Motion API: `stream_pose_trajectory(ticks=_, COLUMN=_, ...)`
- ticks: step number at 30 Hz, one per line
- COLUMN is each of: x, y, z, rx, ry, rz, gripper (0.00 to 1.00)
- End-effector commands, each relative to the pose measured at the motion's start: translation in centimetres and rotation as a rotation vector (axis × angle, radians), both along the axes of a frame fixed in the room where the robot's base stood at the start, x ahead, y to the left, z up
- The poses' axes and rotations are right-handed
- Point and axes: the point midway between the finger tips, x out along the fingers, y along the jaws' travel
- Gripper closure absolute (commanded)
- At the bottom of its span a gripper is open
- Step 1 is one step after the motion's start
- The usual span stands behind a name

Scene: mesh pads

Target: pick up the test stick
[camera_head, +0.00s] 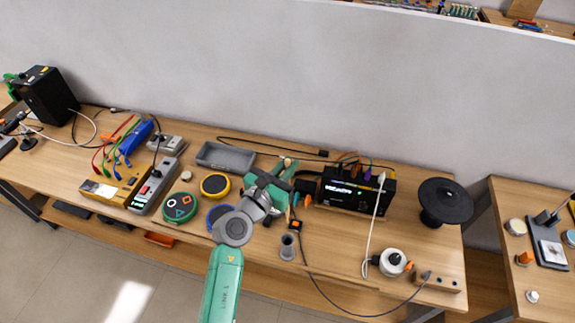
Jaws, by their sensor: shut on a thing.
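My gripper (274,190) is over the middle of the wooden workbench (335,262), seen from behind with my arm reaching up from the bottom. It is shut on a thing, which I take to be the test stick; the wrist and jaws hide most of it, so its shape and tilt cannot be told. A small orange-and-black piece (296,225) shows just below the gripper, with a thin black cable running from it to the right. Whether it belongs to the held thing is not clear.
A grey cylinder (288,246) stands in front of the gripper. A black instrument (352,191) with cables is to the right, a grey tray (225,157) behind left. Round pads (180,207), a yellow meter (108,188) and a black disc stand (445,198) occupy the bench.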

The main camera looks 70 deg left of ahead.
Motion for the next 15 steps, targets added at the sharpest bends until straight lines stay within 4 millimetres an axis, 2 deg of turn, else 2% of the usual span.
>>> stream_pose_trajectory(ticks=1, x=0.0, y=0.0, z=1.9, rx=-0.001, ry=-0.001, rz=0.000, gripper=1.00)
stream_pose_trajectory(ticks=9, x=0.0, y=0.0, z=6.4, rx=0.000, ry=0.000, rz=0.000, gripper=1.00)
stream_pose_trajectory(ticks=15, x=0.1, y=0.0, z=8.1, rx=0.001, ry=-0.001, rz=-0.001, gripper=1.00)
